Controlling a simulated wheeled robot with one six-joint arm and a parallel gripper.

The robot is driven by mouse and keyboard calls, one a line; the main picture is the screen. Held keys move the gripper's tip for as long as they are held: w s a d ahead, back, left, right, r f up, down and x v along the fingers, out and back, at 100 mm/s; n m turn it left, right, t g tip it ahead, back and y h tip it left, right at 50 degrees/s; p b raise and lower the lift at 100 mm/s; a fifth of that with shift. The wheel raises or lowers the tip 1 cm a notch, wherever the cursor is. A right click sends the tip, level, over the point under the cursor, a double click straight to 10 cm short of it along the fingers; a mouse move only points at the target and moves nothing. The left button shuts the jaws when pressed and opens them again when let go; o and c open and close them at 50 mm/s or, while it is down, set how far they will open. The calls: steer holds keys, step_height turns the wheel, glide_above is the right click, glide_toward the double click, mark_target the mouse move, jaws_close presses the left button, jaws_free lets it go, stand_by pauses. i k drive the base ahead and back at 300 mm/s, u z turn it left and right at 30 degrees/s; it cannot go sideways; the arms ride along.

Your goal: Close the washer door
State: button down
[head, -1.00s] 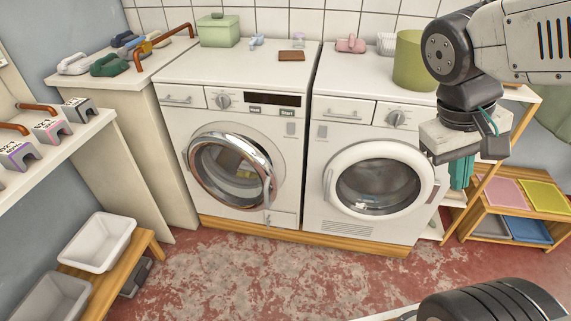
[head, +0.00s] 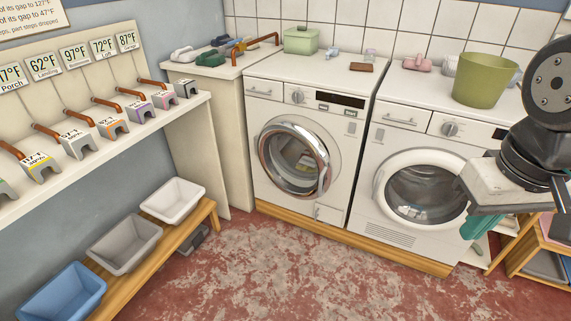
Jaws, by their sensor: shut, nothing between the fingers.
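The left machine (head: 268,117), which looks like the washer, is white with a dark display and buttons. Its round door (head: 322,172) has a chrome ring and a glass middle, with laundry showing inside. The door seems to stand slightly out from the front, its right side nearer me; the exact gap is hard to tell. My gripper (head: 478,229), with teal fingers, is at the right, in front of the second machine (head: 375,220) and well to the right of the washer door. It is shut and empty; part of the arm is cut off by the picture edge.
The second machine's white-ringed door (head: 424,190) looks shut. A green bucket (head: 481,80) stands on top. At left, a bench (head: 206,222) carries white, grey and blue tubs below a shelf of labelled blocks. The red floor (head: 270,268) before the machines is clear.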

mark_target(293, 130)
steer(key=u, duration=1.15)
steer(key=i, duration=1.25)
steer(key=z, duration=2)
